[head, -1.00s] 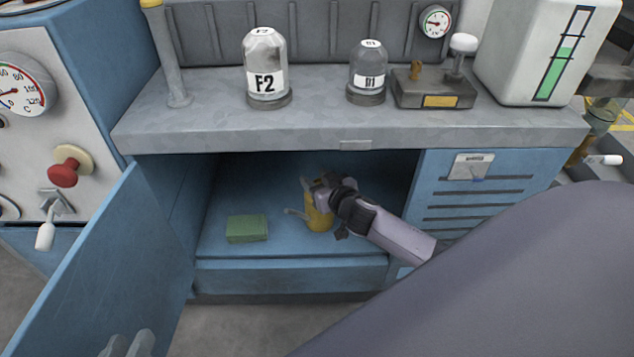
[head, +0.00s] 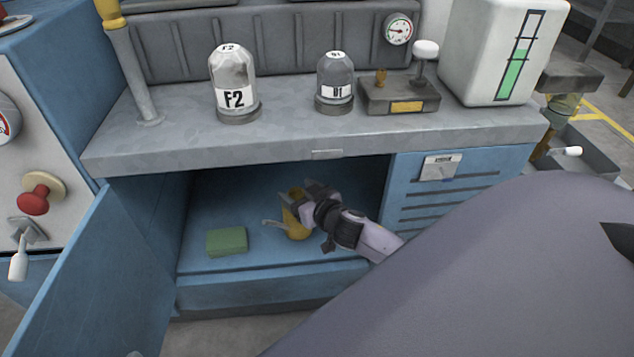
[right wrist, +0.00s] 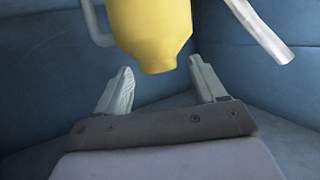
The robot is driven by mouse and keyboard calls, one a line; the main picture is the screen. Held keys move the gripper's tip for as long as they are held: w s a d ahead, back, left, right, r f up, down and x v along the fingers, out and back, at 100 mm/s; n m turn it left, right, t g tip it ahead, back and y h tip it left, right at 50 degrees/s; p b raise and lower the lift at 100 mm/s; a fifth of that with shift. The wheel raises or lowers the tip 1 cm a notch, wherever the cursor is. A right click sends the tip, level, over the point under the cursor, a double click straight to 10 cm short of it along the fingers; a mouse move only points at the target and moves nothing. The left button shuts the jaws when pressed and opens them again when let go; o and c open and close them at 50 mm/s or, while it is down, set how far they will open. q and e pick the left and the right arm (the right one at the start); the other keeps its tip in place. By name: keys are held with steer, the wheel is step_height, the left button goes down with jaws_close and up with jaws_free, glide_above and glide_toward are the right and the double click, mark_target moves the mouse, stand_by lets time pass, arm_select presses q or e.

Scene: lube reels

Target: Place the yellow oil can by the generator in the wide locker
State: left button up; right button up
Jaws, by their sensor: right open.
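The yellow oil can (head: 293,226) is inside the open wide blue locker (head: 225,291) under the bench, right of the middle of its floor. Its thin grey spout points left. My right gripper (head: 300,198) reaches in from the right at the can's upper part and hides some of it. In the right wrist view the right gripper (right wrist: 160,85) is open, with the yellow can (right wrist: 150,30) just beyond and between its fingertips. A gap shows on both sides, so the fingers do not grip it. My left gripper does not show clearly.
A green block (head: 227,241) lies left of the can on the locker floor. The locker door (head: 95,285) stands open at the left. On the bench (head: 185,140) are jars F2 (head: 233,75) and B1 (head: 335,85). A slatted panel (head: 460,190) bounds the locker at right.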

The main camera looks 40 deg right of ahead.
steer(key=p+v, duration=0.2)
steer(key=v, duration=0.6)
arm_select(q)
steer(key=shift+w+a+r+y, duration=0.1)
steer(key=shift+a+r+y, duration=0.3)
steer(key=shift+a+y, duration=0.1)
arm_select(e)
steer(key=s+a+r+n+g+y, duration=0.1)
steer(key=s+a+r+y, duration=0.1)
steer(key=s+a, duration=0.2)
steer(key=s+a+r+n+g+y, duration=0.1)
steer(key=s+a+r+y, duration=0.1)
steer(key=a, duration=0.9)
steer(key=s+a+r+n+y, duration=0.1)
steer(key=s+a+r+y, duration=0.2)
steer(key=s+a, duration=0.3)
steer(key=shift+a+r+g, duration=0.4)
steer(key=shift+a+r, duration=0.15)
steer(key=shift+a, duration=0.2)
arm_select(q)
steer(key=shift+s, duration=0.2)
